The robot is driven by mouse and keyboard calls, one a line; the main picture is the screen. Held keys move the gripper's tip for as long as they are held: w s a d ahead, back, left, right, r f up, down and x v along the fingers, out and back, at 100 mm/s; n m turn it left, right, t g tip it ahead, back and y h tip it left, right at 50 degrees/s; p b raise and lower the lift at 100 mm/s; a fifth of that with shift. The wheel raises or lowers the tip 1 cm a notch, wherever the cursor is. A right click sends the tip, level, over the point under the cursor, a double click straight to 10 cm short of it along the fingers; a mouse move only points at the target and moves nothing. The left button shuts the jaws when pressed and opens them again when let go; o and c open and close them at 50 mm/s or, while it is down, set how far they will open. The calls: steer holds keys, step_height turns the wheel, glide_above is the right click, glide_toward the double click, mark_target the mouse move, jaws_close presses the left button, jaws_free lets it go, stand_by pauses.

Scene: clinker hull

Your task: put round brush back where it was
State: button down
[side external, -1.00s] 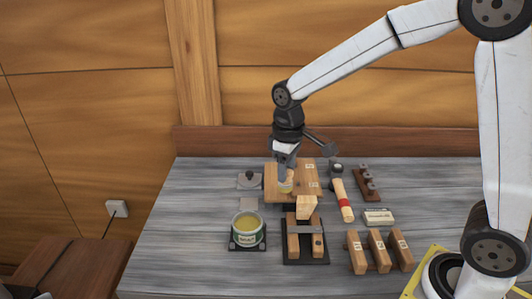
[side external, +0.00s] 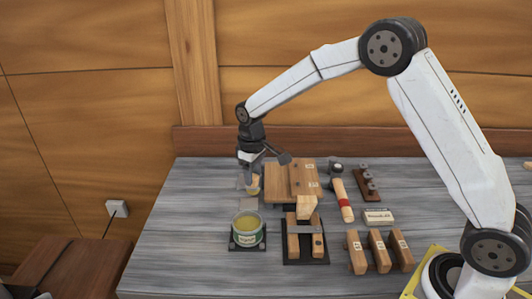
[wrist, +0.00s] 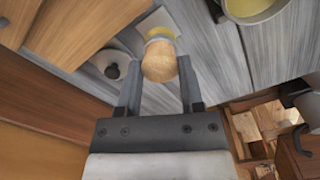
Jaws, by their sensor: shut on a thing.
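My gripper (side external: 249,176) is shut on the round brush (side external: 254,186), which has a pale, yellowish body. In the wrist view the brush (wrist: 159,60) shows a rounded wooden end between the two fingers, with yellow beyond it. The brush is above the left part of the bench, behind the can. A flat pale square (wrist: 165,20) lies beyond the brush in the wrist view. Its contact with the brush, if any, cannot be told. The brush's lower end is partly hidden.
An open can (side external: 247,238) with yellow contents stands in front. Right are a wooden board (side external: 283,178), a clamp-like wooden fixture (side external: 305,240), a mallet (side external: 342,200) and several wooden blocks (side external: 379,251). The bench's left part is clear.

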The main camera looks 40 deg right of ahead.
steer(key=shift+w+f, duration=0.7)
steer(key=shift+f, duration=0.15)
steer(key=shift+w+f, duration=0.3)
steer(key=shift+f, duration=1.55)
steer(key=shift+f, duration=0.15)
steer(key=shift+c, duration=1.2)
jaws_free()
step_height(320, 180, up, 12)
steer(key=shift+r, duration=0.2)
